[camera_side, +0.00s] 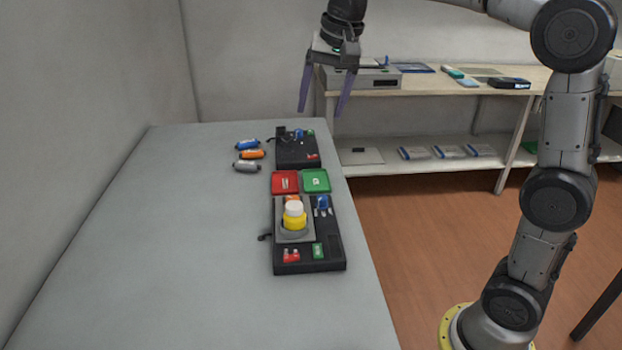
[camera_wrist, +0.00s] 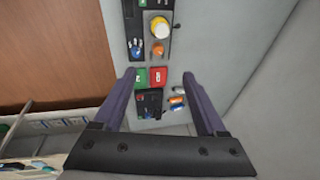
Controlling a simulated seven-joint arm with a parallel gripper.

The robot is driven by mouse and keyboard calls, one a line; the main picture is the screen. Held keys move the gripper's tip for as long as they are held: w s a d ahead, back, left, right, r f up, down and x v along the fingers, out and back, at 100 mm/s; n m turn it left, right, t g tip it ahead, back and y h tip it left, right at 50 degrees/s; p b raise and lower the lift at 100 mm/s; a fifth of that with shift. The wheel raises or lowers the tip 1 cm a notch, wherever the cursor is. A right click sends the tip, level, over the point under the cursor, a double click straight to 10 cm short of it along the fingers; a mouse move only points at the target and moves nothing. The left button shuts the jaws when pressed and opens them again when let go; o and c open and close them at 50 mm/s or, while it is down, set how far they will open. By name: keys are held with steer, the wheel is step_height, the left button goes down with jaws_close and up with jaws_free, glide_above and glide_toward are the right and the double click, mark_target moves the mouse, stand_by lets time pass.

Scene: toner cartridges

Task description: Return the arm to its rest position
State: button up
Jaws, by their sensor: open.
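My gripper (camera_side: 324,91) is open and empty, with its two purple fingers spread. In the side view it is high above the far end of the grey table (camera_side: 190,240). In the wrist view the gripper (camera_wrist: 163,82) looks down with its fingers either side of the black unit and the cartridges. Blue (camera_side: 248,145), orange (camera_side: 251,154) and grey (camera_side: 246,166) cartridges lie on the table left of the far black unit (camera_side: 297,152). Nothing touches the fingers.
A red tray (camera_side: 285,182) and a green tray (camera_side: 316,181) sit between the far unit and a nearer black unit (camera_side: 309,262) carrying a yellow and white cylinder (camera_side: 294,216). A wooden shelf (camera_side: 430,94) with a grey device stands behind. The table's left side is clear.

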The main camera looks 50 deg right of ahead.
steer(key=s+a+r+n+t, duration=0.1)
steer(key=s+a+n+t, duration=0.1)
steer(key=s, duration=1.2)
steer(key=s+a+f+n, duration=0.1)
steer(key=s+f+n, duration=0.6)
steer(key=s+f, duration=0.3)
step_height(320, 180, down, 3)
steer(key=shift+s+n, duration=0.2)
steer(key=shift+n, duration=0.2)
